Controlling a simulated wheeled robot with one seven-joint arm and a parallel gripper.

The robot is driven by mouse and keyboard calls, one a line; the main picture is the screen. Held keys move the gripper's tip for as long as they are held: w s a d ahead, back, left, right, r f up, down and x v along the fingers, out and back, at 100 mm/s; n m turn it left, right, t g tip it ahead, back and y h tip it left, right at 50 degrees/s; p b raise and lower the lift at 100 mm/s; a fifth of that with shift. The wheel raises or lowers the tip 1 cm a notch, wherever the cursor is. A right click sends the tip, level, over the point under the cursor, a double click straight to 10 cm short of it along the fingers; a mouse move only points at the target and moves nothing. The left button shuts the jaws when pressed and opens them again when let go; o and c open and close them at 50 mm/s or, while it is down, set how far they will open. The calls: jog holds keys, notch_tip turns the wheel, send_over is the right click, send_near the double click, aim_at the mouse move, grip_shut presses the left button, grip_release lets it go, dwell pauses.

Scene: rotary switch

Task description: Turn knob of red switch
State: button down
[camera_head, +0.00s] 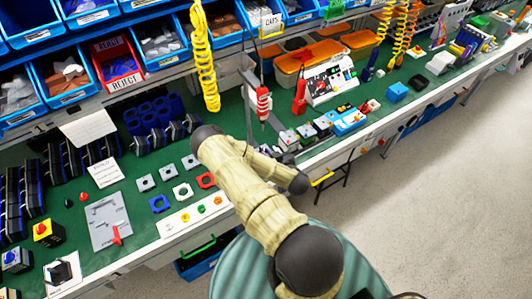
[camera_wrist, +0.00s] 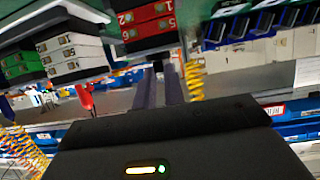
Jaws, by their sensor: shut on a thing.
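The red switch (camera_wrist: 146,24) shows at the top of the wrist view, with white number labels on its red faces. Its dark knob is mostly hidden between my fingertips, so the angle of the knob cannot be told. My gripper (camera_wrist: 159,68) reaches up to the switch's dark underside in this view, its two fingers close together and shut on the knob. In the head view my arm reaches over the bench edge to the row of switches, and my wrist covers the gripper and the red switch there.
White switches (camera_wrist: 74,52) and a green switch (camera_wrist: 22,64) stand left of the red one in the wrist view. Several small switches (camera_head: 307,131) line the green bench by my wrist. A yellow coiled cord (camera_head: 204,62) hangs nearby. The floor (camera_head: 430,200) at right is clear.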

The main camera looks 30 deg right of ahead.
jog(key=shift+w+d+n+y, duration=0.1)
jog(key=shift+n+y, duration=0.3)
jog(key=shift+y, duration=0.1)
jog(key=c, duration=1.5)
grip_release()
